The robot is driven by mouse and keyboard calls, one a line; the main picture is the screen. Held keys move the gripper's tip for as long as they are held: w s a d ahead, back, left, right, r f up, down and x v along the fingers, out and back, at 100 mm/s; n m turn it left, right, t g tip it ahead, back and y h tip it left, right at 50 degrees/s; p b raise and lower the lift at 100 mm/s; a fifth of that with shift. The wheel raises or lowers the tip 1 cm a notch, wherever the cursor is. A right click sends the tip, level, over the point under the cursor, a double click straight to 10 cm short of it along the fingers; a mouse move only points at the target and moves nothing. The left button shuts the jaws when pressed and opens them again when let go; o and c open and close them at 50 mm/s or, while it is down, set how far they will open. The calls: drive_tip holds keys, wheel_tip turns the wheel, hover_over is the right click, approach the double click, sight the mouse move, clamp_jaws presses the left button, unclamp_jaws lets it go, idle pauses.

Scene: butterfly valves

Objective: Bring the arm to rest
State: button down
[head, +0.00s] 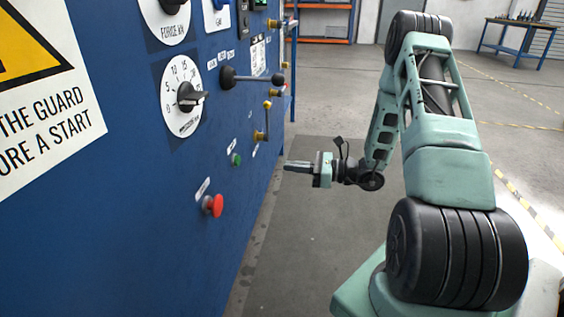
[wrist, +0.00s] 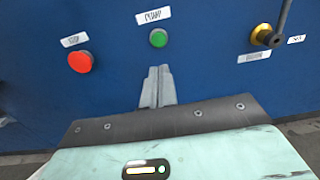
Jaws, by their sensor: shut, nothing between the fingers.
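My gripper (head: 298,166) is shut and empty, held out level toward the blue panel (head: 130,230), with a gap between its fingertips and the panel in the head view. In the wrist view its closed fingers (wrist: 157,88) point at the panel, just below a green button (wrist: 158,38). My arm is raised and bent, with its forearm hanging down to the gripper.
A red button (head: 212,205) sticks out of the panel. A black-knobbed lever (head: 228,77) and a brass valve with a handle (head: 262,134) also project from it. Grey floor (head: 300,250) is clear beside the panel. A workbench (head: 520,24) stands far right.

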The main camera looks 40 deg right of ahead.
drive_tip(key=shift+d, duration=0.1)
idle(0.5)
drive_tip(key=s+a+r+n+g+y, duration=0.25)
drive_tip(key=a+n+g, duration=0.45)
drive_tip(key=a, duration=0.4)
drive_tip(key=s+a+r+n+g+y, duration=0.1)
drive_tip(key=s+a+r+n+g, duration=0.45)
drive_tip(key=a, duration=0.65)
drive_tip(key=s+a+r+n+g+h, duration=0.1)
drive_tip(key=s+a+n+h, duration=0.55)
drive_tip(key=n, duration=0.55)
drive_tip(key=s+a+r+n+g+h, duration=0.1)
drive_tip(key=s+a+n+h, duration=0.3)
drive_tip(key=s+n+h, duration=0.5)
wheel_tip(320, 180, up, 38)
drive_tip(key=n+y+p, duration=0.1)
drive_tip(key=n+p, duration=0.1)
drive_tip(key=p, duration=3.7)
drive_tip(key=shift+s+r+y, duration=0.15)
drive_tip(key=shift+s+y, duration=0.15)
drive_tip(key=shift+s, duration=0.05)
drive_tip(key=shift+a+n, duration=0.15)
drive_tip(key=shift+n, duration=0.1)
